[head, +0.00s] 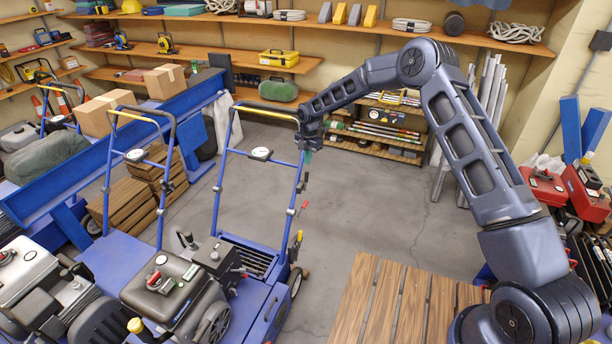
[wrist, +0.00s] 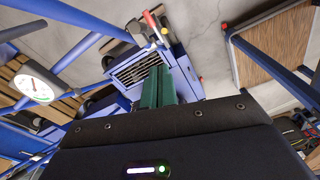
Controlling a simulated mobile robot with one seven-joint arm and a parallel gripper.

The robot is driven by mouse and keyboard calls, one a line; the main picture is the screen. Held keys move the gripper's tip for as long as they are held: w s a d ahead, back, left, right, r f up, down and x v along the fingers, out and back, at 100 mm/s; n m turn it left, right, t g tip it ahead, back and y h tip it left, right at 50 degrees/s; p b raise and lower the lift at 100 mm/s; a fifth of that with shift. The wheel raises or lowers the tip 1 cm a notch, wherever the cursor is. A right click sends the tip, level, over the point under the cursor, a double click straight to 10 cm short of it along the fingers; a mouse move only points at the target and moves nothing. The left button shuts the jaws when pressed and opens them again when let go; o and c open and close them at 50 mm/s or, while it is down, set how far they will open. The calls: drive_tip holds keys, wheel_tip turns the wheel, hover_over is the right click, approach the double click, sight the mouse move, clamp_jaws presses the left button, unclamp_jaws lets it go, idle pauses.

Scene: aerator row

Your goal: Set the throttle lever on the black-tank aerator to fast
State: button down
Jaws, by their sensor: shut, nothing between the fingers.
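The black-tank aerator stands at lower centre in the head view, with its dark fuel tank (head: 152,304) and blue deck (head: 262,318). Its blue handle frame (head: 219,192) rises to a crossbar carrying a round white dial (head: 261,154). Small levers sit on the frame's right upright, one with a red tip (head: 304,205) and one yellow (head: 299,236); I cannot tell which is the throttle. My gripper (head: 307,155) is at the top right of this handle, green fingers shut and empty. In the wrist view its fingers (wrist: 157,88) point toward the grilled deck, near a red lever (wrist: 149,20).
Another aerator with a lighter tank (head: 22,270) stands to the left. A slatted wooden table (head: 385,310) is at front right. Cardboard boxes (head: 104,112) rest on a blue beam behind. Grey floor is open right of the handle.

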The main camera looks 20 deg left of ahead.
sight(308, 173)
wheel_tip(308, 173, down, 10)
drive_tip(key=w+a+n, duration=0.1)
drive_tip(key=n, duration=0.4)
drive_tip(key=shift+w+a+f+n, duration=0.15)
drive_tip(key=shift+w+a+n, duration=0.1)
drive_tip(key=shift+n, duration=0.15)
idle(0.3)
drive_tip(key=shift+w, duration=0.1)
drive_tip(key=shift+w+f, duration=0.1)
drive_tip(key=shift+w, duration=0.25)
drive_tip(key=shift+w+t, duration=0.3)
drive_tip(key=shift+w, duration=0.3)
